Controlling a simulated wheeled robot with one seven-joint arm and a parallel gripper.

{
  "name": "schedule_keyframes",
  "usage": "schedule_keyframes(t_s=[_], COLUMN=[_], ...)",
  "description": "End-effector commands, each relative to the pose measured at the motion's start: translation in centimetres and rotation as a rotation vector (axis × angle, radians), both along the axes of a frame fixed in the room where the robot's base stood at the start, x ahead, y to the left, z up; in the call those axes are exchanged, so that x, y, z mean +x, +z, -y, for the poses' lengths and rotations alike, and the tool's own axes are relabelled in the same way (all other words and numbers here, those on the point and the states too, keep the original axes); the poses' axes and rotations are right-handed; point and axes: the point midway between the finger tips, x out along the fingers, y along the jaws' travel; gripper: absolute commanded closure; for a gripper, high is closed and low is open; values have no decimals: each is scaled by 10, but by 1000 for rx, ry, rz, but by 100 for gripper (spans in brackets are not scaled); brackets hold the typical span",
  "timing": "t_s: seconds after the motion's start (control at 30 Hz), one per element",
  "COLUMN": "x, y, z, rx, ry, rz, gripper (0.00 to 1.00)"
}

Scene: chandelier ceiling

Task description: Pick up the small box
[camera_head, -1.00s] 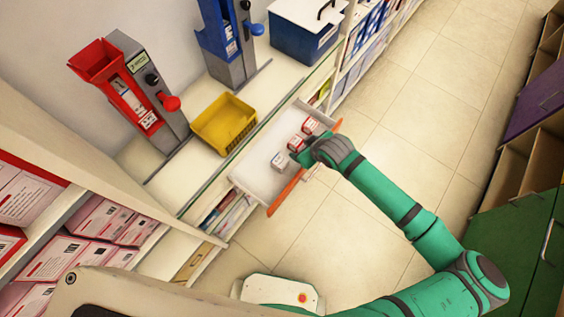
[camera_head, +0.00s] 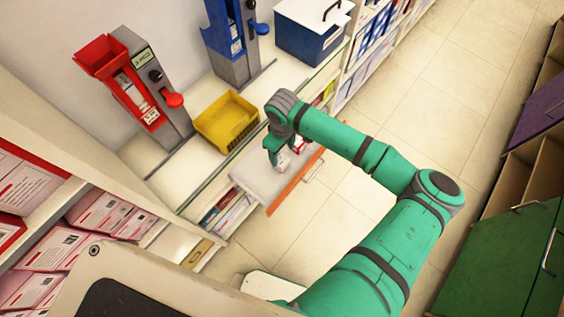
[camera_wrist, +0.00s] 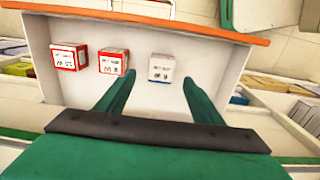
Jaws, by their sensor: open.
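Three small boxes stand in a row in an open white drawer with an orange front. In the wrist view, a white box (camera_wrist: 164,68) marked with a 9 is on the right. A red-and-white box (camera_wrist: 112,61) is in the middle and another red-and-white box (camera_wrist: 69,56) is at the left. My gripper (camera_wrist: 158,77) is open and empty, its two green fingers pointing toward the white box, with one fingertip to either side of it. In the head view, my gripper (camera_head: 275,160) is over the drawer, and the white box (camera_head: 283,163) shows partly behind it.
The drawer (camera_wrist: 60,20) has raised walls around the boxes. A yellow bin (camera_head: 227,122), a red dispenser (camera_head: 140,90) and a blue dispenser (camera_head: 232,40) stand on the counter above it. A blue case (camera_head: 305,40) is behind. Open floor (camera_head: 430,90) lies at the right.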

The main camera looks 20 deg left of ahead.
Motion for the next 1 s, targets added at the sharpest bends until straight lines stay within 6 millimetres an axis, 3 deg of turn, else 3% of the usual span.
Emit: schedule_keyframes(t_s=[0.1,0.33,0.6,0.93,1.0], x=[0,-1,-4,-4,-4], y=[-19,-38,-74,-81,-81], z=[0,1,2,2,2], rx=[0,0,-1,1,1], ry=[-2,-1,-1,-1,-1], rz=[-2,-1,-1,-1,-1], gripper=[39,39,39,39,53])
